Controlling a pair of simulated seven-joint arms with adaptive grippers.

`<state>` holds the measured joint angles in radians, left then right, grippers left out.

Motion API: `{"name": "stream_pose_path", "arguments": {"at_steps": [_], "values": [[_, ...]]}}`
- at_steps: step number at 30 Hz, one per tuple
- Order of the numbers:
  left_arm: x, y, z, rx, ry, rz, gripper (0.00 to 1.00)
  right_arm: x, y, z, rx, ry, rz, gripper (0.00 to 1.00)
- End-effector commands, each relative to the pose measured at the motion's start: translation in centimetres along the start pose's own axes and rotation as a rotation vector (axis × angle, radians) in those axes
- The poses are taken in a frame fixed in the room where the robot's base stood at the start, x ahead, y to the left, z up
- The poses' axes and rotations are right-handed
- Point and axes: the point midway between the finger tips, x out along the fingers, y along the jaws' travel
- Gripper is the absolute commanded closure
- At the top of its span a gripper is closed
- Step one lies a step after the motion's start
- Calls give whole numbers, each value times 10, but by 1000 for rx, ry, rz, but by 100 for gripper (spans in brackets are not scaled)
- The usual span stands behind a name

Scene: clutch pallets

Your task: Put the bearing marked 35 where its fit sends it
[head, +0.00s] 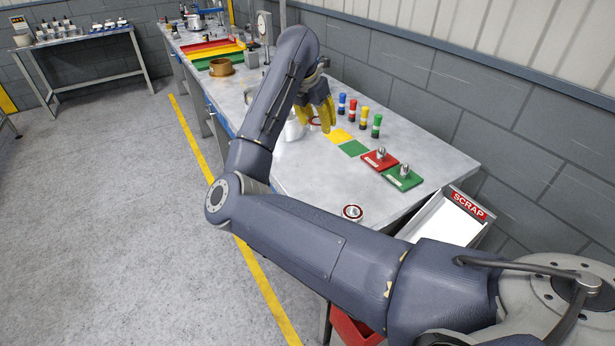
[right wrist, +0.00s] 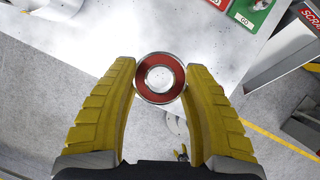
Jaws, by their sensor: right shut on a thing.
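My right gripper (head: 319,122) is over the bench, with its yellow fingers shut on a round bearing (head: 314,121) with a red face. In the right wrist view the bearing (right wrist: 160,77) sits between the two fingertips; I read no number on it. A red plate (head: 374,163) and a green plate (head: 399,180) each carry a metal plug; the green one (right wrist: 244,19) reads GO in the wrist view. Red, yellow and green trays (head: 222,61) lie further back. My left gripper is not visible.
A box marked SCRAP (head: 460,218) stands off the bench's right end. A brass-coloured ring (head: 221,67) stands near the trays. The front bench surface is mostly clear.

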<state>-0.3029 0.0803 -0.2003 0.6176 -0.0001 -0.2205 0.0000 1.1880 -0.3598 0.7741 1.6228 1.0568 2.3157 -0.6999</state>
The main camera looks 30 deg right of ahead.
Motion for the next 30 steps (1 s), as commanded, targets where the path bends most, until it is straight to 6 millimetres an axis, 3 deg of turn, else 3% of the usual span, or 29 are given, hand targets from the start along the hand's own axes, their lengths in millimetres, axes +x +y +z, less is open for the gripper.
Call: {"name": "stream_pose_path", "arguments": {"at_steps": [7, 18, 30], "values": [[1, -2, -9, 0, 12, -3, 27, 49, -1, -19, -10, 1, -6, 97], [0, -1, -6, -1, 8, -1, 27, 118, 0, -46, -11, 1, -3, 97], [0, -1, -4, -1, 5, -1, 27, 145, 0, -57, -9, 1, -1, 97]]}}
